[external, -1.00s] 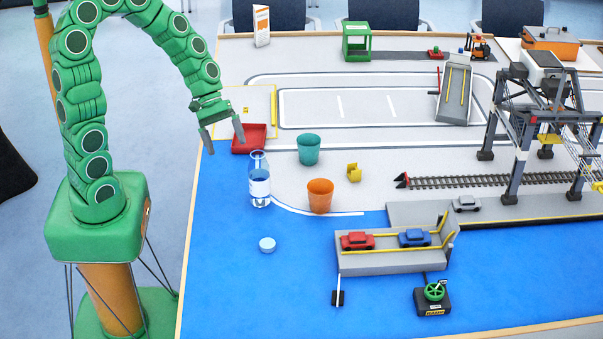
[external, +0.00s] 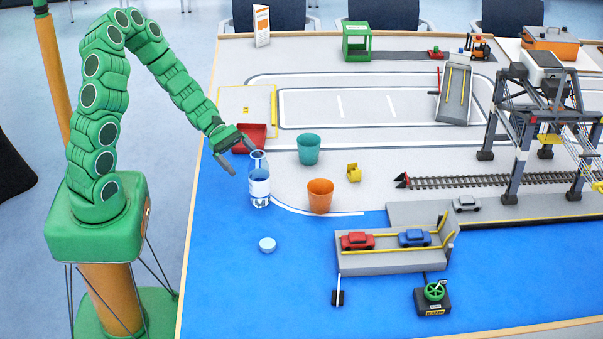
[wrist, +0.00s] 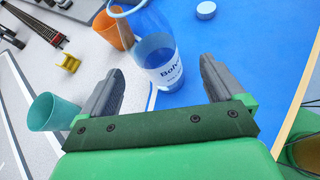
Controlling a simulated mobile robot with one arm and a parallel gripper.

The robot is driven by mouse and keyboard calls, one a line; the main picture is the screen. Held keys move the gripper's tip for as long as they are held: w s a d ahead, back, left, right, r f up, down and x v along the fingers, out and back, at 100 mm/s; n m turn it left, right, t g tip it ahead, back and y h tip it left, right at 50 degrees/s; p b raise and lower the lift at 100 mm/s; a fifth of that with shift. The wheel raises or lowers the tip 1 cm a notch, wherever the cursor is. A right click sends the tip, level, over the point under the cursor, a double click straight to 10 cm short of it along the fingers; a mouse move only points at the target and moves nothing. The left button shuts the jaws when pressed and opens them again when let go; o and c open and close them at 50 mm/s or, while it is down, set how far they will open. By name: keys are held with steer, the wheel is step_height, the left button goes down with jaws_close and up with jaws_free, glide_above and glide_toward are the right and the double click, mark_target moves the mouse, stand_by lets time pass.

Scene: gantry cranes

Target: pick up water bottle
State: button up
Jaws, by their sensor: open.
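The clear water bottle (external: 259,183) with a white label stands upright on the table, at the edge of the blue area, in the external view. My gripper (external: 242,159) is open at the bottle's upper left, with one finger close to the bottle's neck. In the wrist view the bottle (wrist: 160,58) lies ahead of and between my two open fingers (wrist: 155,88). Its label is partly readable. Nothing is between the fingertips themselves. Whether a finger touches the bottle, I cannot tell.
A teal cup (external: 309,150) and an orange cup (external: 320,197) stand right of the bottle. A red tray (external: 246,133) lies behind it. A white cap (external: 267,245) lies in front on the blue. A yellow block (external: 353,173) and a car ramp (external: 395,255) are further right.

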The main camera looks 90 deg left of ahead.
mark_target(253, 149)
steer(key=shift+w+d+f+n+t, duration=0.25)
steer(key=shift+w+d+f+n, duration=0.3)
steer(key=shift+w+d+f, duration=0.75)
steer(key=shift+w+d+f+n+t, duration=0.25)
steer(key=shift+w+d+f+n, duration=0.3)
steer(key=shift+w+d+f, duration=0.7)
steer(key=shift+w+a+r, duration=0.15)
steer(key=shift+a, duration=0.1)
steer(key=c, duration=1.2)
steer(key=shift+r, duration=0.3)
steer(key=shift+r, duration=4.6)
